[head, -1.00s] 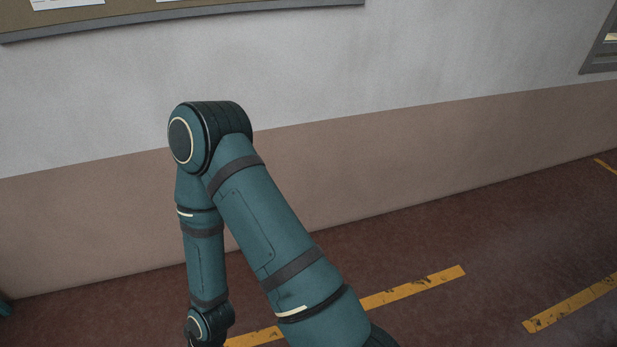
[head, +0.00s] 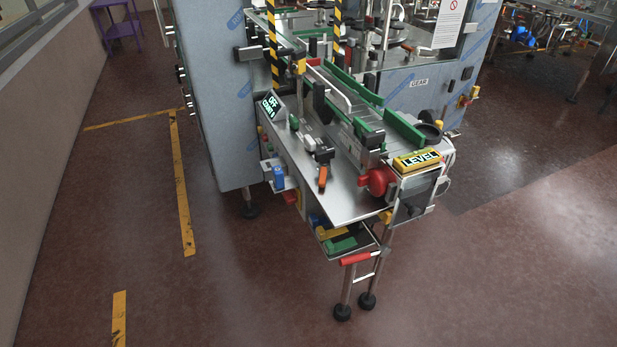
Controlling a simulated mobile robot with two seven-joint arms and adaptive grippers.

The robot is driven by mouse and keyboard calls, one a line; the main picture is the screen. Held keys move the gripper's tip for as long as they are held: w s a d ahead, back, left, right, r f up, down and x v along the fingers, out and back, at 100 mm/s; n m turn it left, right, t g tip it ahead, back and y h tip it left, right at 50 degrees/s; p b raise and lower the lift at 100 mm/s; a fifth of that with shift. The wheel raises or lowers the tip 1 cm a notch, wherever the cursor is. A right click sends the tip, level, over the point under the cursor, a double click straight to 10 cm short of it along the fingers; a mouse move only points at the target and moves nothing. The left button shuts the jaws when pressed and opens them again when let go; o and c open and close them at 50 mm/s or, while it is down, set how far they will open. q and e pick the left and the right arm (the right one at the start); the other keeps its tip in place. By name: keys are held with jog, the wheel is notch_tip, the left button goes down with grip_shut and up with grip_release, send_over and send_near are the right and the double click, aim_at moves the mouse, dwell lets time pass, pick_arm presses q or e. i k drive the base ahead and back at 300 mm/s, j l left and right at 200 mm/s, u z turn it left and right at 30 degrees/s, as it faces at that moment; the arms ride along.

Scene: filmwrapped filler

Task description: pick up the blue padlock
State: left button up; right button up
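A small blue object (head: 279,175), which looks like the blue padlock, is on a small grey side shelf at the left of the machine's metal table (head: 341,203). It is too small to make out a shackle. Neither of my grippers is in view, and neither of my arms shows.
A machine with a blue-grey cabinet (head: 208,100) and a green-railed conveyor (head: 403,129) fills the middle. A tray with green and yellow things and a red handle (head: 355,258) juts out below. Open floor lies in front and left, with yellow tape (head: 181,190). A purple table (head: 119,20) stands far back.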

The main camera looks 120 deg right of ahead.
aim_at(278, 175)
jog(key=z, duration=3.7)
jog(key=i+j, duration=0.2)
jog(key=j, duration=0.2)
jog(key=i+j, duration=0.15)
jog(key=j, duration=0.2)
jog(key=i+j, duration=0.2)
jog(key=j, duration=0.2)
jog(key=j+z, duration=0.1)
jog(key=z, duration=0.25)
jog(key=i+j+z, duration=0.1)
jog(key=z, duration=0.3)
jog(key=j+z, duration=0.2)
jog(key=z, duration=0.15)
